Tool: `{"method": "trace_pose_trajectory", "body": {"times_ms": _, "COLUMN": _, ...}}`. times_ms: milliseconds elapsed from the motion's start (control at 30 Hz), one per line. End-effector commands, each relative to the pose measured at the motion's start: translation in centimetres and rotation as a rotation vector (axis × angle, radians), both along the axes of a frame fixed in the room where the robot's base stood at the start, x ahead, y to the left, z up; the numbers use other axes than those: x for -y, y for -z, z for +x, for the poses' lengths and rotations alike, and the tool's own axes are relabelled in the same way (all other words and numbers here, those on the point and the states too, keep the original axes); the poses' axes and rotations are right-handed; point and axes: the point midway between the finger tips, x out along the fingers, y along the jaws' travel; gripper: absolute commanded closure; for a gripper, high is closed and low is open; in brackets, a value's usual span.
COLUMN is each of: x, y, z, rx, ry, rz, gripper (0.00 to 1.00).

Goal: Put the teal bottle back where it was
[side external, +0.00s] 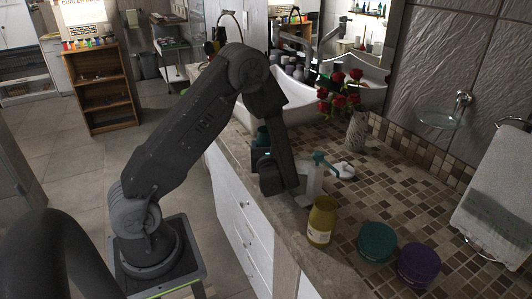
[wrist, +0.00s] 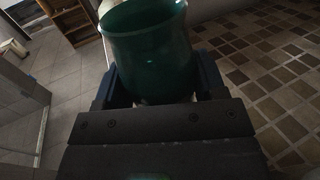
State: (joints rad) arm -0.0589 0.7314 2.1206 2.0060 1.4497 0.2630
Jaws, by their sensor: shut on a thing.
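The teal bottle (wrist: 152,45) fills the upper middle of the wrist view, between the two dark blue fingers of my gripper (wrist: 157,84). My gripper is shut on it. In the side external view my gripper (side external: 262,154) is at the counter's left edge, near the sink, and my arm hides much of it. I cannot tell from these views whether the bottle touches the counter.
A white pump bottle with a teal top (side external: 314,182) stands right of my gripper. A yellow bottle (side external: 321,222), teal jar (side external: 377,241) and purple jar (side external: 418,264) stand nearer the front. A vase with red roses (side external: 356,130) is behind. Tiled counter between them is clear.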

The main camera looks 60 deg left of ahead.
Motion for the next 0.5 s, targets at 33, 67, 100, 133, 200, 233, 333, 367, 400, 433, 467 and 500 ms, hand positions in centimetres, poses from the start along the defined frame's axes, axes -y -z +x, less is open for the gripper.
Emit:
{"method": "trace_pose_trajectory", "body": {"times_ms": 33, "x": 0.0, "y": 0.8, "z": 0.0, "rx": -0.004, "ry": 0.000, "rz": 0.002, "gripper": 0.68}}
{"method": "trace_pose_trajectory", "body": {"times_ms": 67, "x": 0.0, "y": 1.1, "z": 0.0, "rx": -0.002, "ry": 0.000, "rz": 0.001, "gripper": 0.68}}
{"method": "trace_pose_trajectory", "body": {"times_ms": 100, "x": 0.0, "y": 1.5, "z": 0.0, "rx": -0.001, "ry": 0.000, "rz": 0.001, "gripper": 0.68}}
{"method": "trace_pose_trajectory", "body": {"times_ms": 133, "x": 0.0, "y": 1.7, "z": 0.0, "rx": -0.002, "ry": 0.000, "rz": 0.001, "gripper": 0.68}}
{"method": "trace_pose_trajectory", "body": {"times_ms": 200, "x": 0.0, "y": 1.9, "z": 0.0, "rx": 0.000, "ry": 0.000, "rz": 0.001, "gripper": 0.68}}
{"method": "trace_pose_trajectory", "body": {"times_ms": 233, "x": 0.0, "y": 1.9, "z": 0.0, "rx": 0.001, "ry": 0.000, "rz": 0.001, "gripper": 0.68}}
{"method": "trace_pose_trajectory", "body": {"times_ms": 333, "x": 0.0, "y": 1.9, "z": 0.0, "rx": 0.003, "ry": 0.001, "rz": 0.001, "gripper": 0.68}}
{"method": "trace_pose_trajectory", "body": {"times_ms": 367, "x": 0.0, "y": 1.9, "z": 0.0, "rx": 0.003, "ry": 0.001, "rz": 0.001, "gripper": 0.68}}
{"method": "trace_pose_trajectory", "body": {"times_ms": 400, "x": 0.0, "y": 1.9, "z": 0.0, "rx": 0.003, "ry": 0.001, "rz": 0.001, "gripper": 0.68}}
{"method": "trace_pose_trajectory", "body": {"times_ms": 433, "x": 0.0, "y": 1.9, "z": 0.0, "rx": 0.003, "ry": 0.001, "rz": 0.001, "gripper": 0.68}}
{"method": "trace_pose_trajectory", "body": {"times_ms": 467, "x": 0.0, "y": 2.0, "z": 0.0, "rx": 0.001, "ry": 0.001, "rz": 0.001, "gripper": 0.68}}
{"method": "trace_pose_trajectory", "body": {"times_ms": 500, "x": 0.0, "y": 2.1, "z": 0.0, "rx": 0.001, "ry": 0.000, "rz": 0.001, "gripper": 0.68}}
